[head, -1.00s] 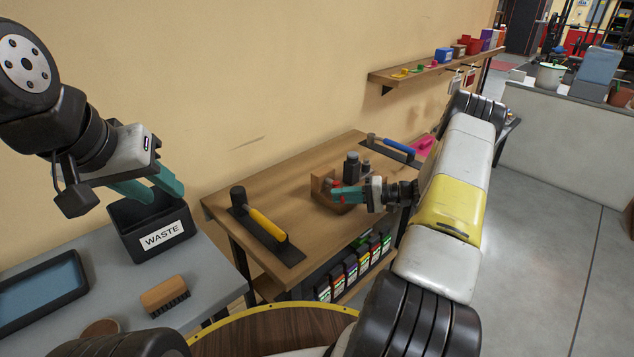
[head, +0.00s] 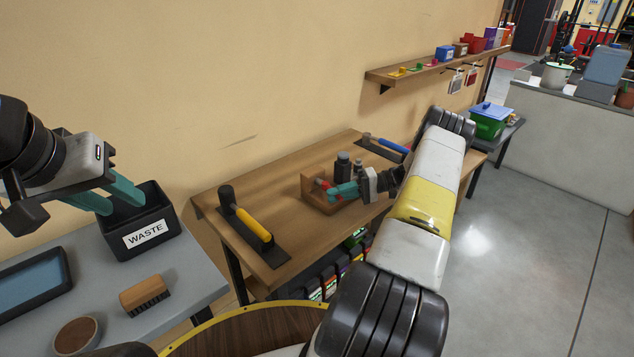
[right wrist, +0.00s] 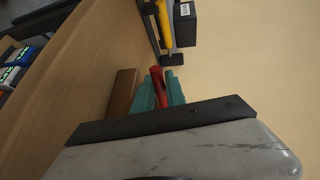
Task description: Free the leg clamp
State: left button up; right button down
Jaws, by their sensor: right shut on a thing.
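A small wooden fixture (head: 308,188) stands on the wooden bench, with a red handle (head: 321,183) at it. I take this for the leg clamp, though its parts are too small to make out. My right gripper (head: 335,190) is at the fixture, its teal fingers shut on the red handle. In the right wrist view the red handle (right wrist: 158,86) sticks out between the fingers, beside a wooden block (right wrist: 122,92). My left gripper (head: 118,199) is open and empty, its fingers apart at the waste bin's near left side.
The black waste bin (head: 146,236), a brush (head: 145,294) and a blue tray (head: 30,282) are on the grey table. Dark bottles (head: 342,164) stand right behind the fixture. A shelf (head: 430,69) hangs above.

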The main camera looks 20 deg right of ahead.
jog(key=shift+d, duration=0.1)
jog(key=c, duration=1.6)
grip_release()
jog(key=shift+c, duration=0.2)
jog(key=v, duration=0.7)
jog(key=shift+d+r, duration=0.1)
jog(key=shift+d, duration=0.25)
